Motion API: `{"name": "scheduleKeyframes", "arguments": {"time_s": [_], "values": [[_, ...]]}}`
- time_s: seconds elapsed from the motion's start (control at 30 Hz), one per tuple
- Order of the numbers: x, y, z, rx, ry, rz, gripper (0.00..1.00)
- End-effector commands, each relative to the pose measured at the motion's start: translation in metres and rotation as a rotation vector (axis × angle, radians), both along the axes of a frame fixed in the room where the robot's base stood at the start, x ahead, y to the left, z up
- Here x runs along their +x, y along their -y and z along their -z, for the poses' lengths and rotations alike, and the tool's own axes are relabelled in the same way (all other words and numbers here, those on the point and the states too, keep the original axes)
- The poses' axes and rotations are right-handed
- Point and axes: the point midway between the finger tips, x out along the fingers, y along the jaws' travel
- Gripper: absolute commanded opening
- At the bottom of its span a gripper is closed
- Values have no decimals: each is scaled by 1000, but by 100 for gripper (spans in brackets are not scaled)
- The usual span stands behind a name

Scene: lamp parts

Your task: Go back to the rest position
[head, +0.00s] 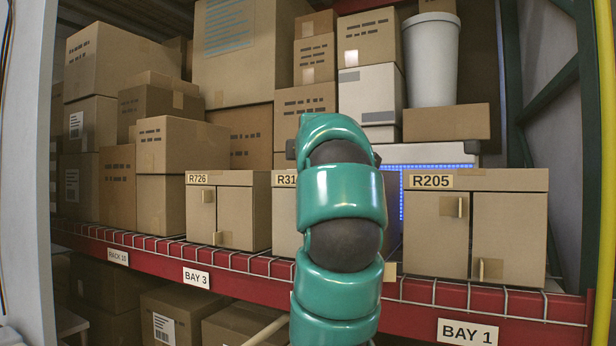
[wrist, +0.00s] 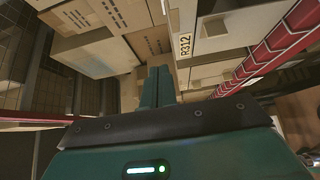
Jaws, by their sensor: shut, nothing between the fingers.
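My gripper shows in the wrist view (wrist: 159,72), its two green fingers together with nothing between them. They point toward stacked cardboard boxes (wrist: 110,50) on the shelf, and no contact with a box can be made out. In the head view my green arm rises through the middle of the picture and hides part of the box labelled R31 (head: 285,215). The gripper's fingers are hidden behind the arm there. In the wrist view that box reads R312 (wrist: 215,28).
A red shelf beam (head: 140,265) with wire decking runs across the front. Box R726 (head: 228,212) stands left of my arm and box R205 (head: 475,228) right of it. A white bin (head: 431,60) stands at the upper right. A green upright (head: 565,60) bounds the right side.

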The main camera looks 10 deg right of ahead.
Motion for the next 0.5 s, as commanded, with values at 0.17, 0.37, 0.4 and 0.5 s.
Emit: {"name": "scheduleKeyframes", "arguments": {"time_s": [0.17,0.37,0.4,0.5], "values": [[-38,-6,-22,1,7,-2,0],[-63,-11,-32,1,6,-2,0],[-66,-11,-32,1,4,-2,0],[-70,-11,-33,0,2,-1,0]]}}
